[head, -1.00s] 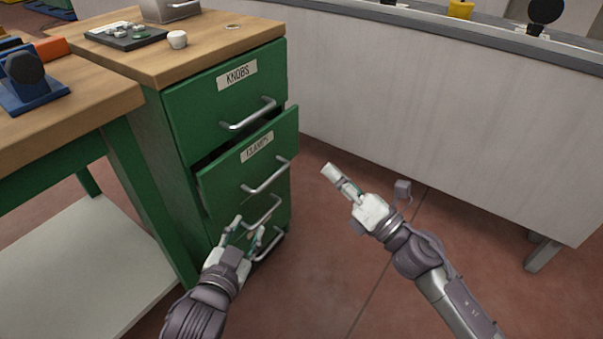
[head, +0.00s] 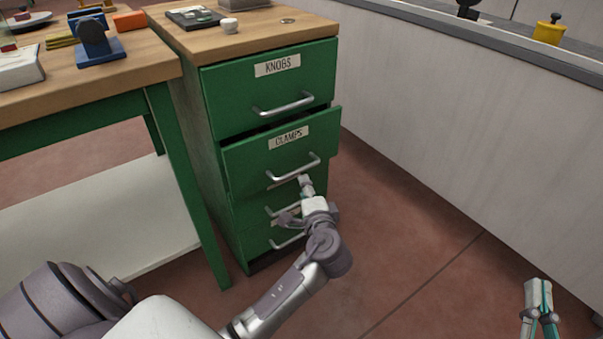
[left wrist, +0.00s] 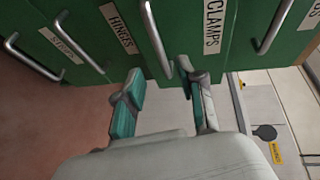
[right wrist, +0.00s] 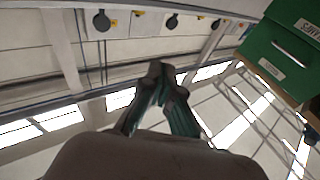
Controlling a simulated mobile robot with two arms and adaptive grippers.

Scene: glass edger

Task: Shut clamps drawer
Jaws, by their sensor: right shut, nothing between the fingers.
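The green clamps drawer (head: 240,172) stands partly out of the cabinet, its front ahead of the knobs drawer above. Its silver bar handle (head: 294,169) also shows in the left wrist view (left wrist: 152,38), left of the "CLAMPS" label (left wrist: 213,22). My left gripper (head: 296,198) is just below and in front of that handle. In the left wrist view its two fingers (left wrist: 160,84) are apart with nothing between them; the handle's end is near one fingertip, and I cannot tell if they touch. My right gripper (head: 540,285) is shut and empty, far right of the cabinet; its fingertips meet in the right wrist view (right wrist: 166,72).
The knobs drawer (head: 230,97) above is shut. Lower drawers with handles (head: 288,241) lie below. A wooden workbench (head: 140,75) stands at left, and a pale counter wall (head: 450,130) runs along the right. The floor between cabinet and wall is clear.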

